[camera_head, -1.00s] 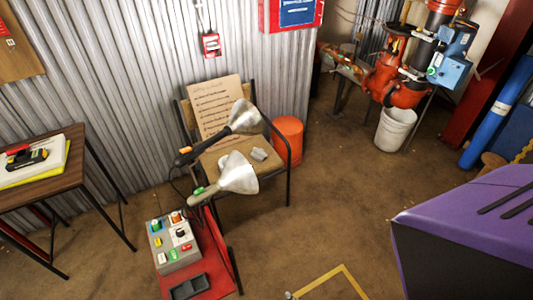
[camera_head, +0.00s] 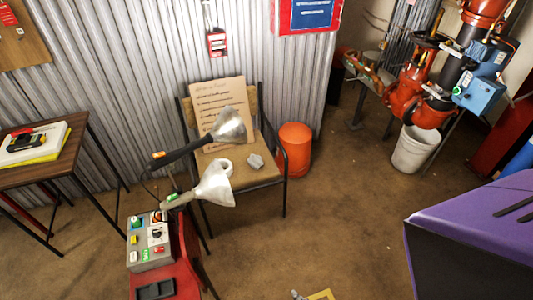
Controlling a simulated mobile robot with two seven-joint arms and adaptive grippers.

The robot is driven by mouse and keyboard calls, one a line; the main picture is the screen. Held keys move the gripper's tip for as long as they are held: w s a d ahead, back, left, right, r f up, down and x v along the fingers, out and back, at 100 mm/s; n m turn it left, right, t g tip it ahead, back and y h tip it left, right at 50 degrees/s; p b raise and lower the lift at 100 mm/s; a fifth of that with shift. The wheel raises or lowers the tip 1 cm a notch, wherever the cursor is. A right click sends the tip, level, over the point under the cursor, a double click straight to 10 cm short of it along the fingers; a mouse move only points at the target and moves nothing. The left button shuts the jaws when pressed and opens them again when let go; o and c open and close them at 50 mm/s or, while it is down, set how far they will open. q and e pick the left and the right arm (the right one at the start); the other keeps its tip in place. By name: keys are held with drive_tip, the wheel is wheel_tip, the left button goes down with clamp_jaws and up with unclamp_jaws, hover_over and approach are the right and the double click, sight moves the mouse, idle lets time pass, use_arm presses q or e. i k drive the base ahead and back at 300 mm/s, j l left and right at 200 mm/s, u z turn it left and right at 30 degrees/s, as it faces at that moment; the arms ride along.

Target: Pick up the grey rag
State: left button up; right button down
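The grey rag (camera_head: 256,161) is a small crumpled grey piece on the seat of a chair (camera_head: 240,176) that stands against the corrugated wall. It lies towards the right side of the seat, in front of a brown board with writing (camera_head: 214,108) that leans on the backrest. Neither of my grippers shows in the head view, so I cannot see whether they are open or shut.
Two metal lamp heads (camera_head: 216,183) reach across the chair's left side. A red stand with a control box (camera_head: 150,240) is in front. An orange bucket (camera_head: 295,150) stands right of the chair. A purple box (camera_head: 475,225) fills the lower right. Floor between is mostly clear.

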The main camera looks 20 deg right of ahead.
sight(255, 161)
drive_tip(key=i+l+u, duration=0.15)
drive_tip(key=l, duration=0.4)
drive_tip(key=l+u, duration=0.1)
drive_tip(key=l, duration=0.45)
drive_tip(key=i+l+u, duration=0.15)
drive_tip(key=l, duration=0.4)
drive_tip(key=l+u, duration=0.15)
drive_tip(key=l, duration=0.35)
drive_tip(key=i+l+u, duration=0.15)
drive_tip(key=l, duration=0.4)
drive_tip(key=i+l+u, duration=0.1)
drive_tip(key=l, duration=0.45)
drive_tip(key=i+l, duration=0.1)
drive_tip(key=l, duration=0.3)
drive_tip(key=i+l+u, duration=0.15)
drive_tip(key=l, duration=0.3)
drive_tip(key=i+l, duration=0.1)
drive_tip(key=l, duration=0.3)
drive_tip(key=i+l+u, duration=0.1)
drive_tip(key=l, duration=0.35)
